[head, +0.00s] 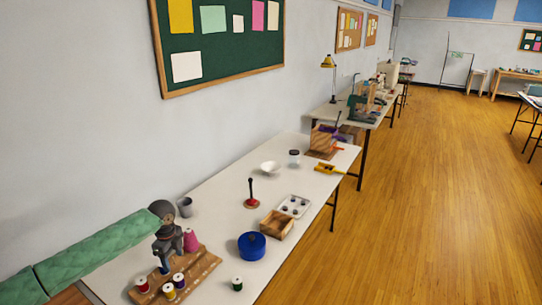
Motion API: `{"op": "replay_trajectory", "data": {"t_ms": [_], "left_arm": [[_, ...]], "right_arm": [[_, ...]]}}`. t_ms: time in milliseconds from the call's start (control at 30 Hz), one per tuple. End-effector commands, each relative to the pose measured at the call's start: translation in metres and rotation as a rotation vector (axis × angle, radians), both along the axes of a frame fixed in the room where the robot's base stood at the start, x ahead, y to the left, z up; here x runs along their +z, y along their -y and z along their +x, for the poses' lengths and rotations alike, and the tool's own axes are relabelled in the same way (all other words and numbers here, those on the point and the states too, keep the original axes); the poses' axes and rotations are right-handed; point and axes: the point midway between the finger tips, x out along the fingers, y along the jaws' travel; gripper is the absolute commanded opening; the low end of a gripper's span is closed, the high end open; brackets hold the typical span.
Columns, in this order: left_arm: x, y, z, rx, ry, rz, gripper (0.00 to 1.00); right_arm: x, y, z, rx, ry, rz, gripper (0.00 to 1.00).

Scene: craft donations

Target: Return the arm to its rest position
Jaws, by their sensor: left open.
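My left arm, in a green padded sleeve (85,252), comes in from the left in the head view. My left gripper (164,268) is open and points down over the wooden spool rack (203,268) at the near end of the table. Thread spools stand on the rack: a magenta one (190,240) behind the gripper, and a red one (142,285), a yellow one (169,291) and a purple one (179,281) in front. I cannot tell whether the fingers touch anything. My right gripper is not in view.
A green spool (237,284) stands on the white table (215,222) right of the rack. Beyond are a blue round tin (252,246), a wooden box (276,226), a grey cup (185,207) and a red-based spindle (251,201). The wall borders the left; open floor lies right.

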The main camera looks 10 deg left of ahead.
Motion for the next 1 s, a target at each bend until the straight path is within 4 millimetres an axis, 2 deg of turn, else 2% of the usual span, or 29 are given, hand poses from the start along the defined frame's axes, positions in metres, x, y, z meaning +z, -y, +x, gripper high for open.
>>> {"op": "replay_trajectory", "data": {"t_ms": [167, 300, 500, 700, 1000], "left_arm": [[-0.027, 0.043, -0.019, 0.020, 0.008, -0.019, 0.58], [-0.053, 0.093, -0.046, 0.068, 0.030, -0.045, 0.58], [-0.079, 0.156, -0.089, 0.171, 0.064, -0.094, 0.58], [-0.093, 0.206, -0.133, 0.308, 0.097, -0.150, 0.58], [-0.097, 0.254, -0.201, 0.574, 0.135, -0.231, 0.58]], "right_arm": [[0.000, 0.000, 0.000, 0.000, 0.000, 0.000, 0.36], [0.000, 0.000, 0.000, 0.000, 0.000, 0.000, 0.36], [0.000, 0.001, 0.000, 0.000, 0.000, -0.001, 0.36], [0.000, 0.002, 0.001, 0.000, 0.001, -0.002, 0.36], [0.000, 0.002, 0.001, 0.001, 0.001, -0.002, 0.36]]}}
